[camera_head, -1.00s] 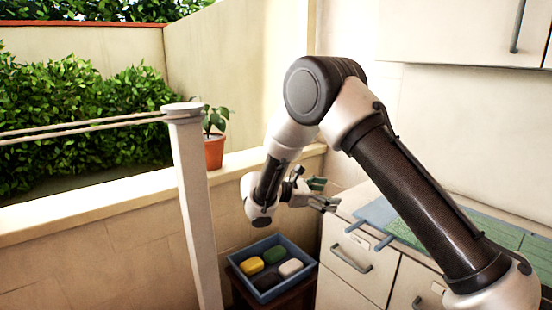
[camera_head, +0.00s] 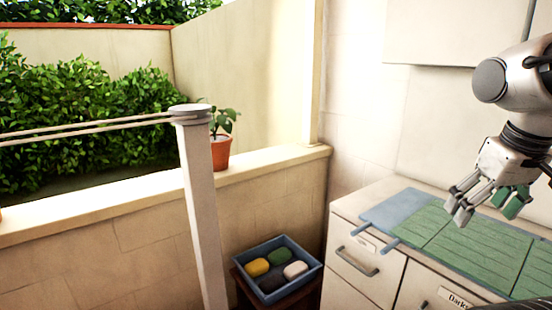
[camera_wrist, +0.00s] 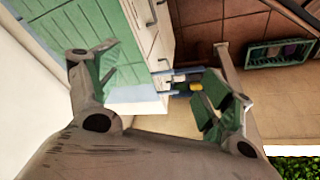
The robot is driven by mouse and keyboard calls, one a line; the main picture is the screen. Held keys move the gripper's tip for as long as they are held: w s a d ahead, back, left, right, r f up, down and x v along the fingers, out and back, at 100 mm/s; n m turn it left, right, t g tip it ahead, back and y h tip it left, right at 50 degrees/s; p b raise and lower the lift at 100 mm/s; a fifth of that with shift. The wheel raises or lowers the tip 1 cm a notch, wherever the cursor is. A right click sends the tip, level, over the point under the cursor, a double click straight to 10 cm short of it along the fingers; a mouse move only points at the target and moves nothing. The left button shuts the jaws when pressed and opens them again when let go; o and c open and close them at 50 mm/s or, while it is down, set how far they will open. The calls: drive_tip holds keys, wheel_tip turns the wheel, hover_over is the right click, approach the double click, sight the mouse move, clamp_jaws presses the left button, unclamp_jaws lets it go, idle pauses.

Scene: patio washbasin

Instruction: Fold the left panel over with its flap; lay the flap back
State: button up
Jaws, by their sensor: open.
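A green cloth (camera_head: 478,243) lies flat on the counter, marked by seam lines into panels; its left panel (camera_head: 432,224) is flat. A pale blue sheet (camera_head: 394,208) shows beyond the cloth's left end, with two blue tabs (camera_head: 389,245) sticking out toward the front edge. Whether the sheet runs under the cloth is hidden. My gripper (camera_head: 489,208) is open and empty, above the cloth at the right, with green pads on its fingers. In the wrist view the open fingers (camera_wrist: 160,85) frame the green cloth (camera_wrist: 98,25) and the blue sheet (camera_wrist: 138,94).
Drawers with handles (camera_head: 357,262) front the counter, one labelled. A blue tray (camera_head: 262,291) with several soaps stands low at the counter's left. A white post (camera_head: 200,210) and a potted plant (camera_head: 219,150) stand further left. A wall cabinet (camera_head: 450,35) hangs above.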

drive_tip(key=shift+s+a+m+t+y, duration=0.3)
drive_tip(key=shift+s+m+t, duration=0.15)
drive_tip(key=shift+s, duration=0.25)
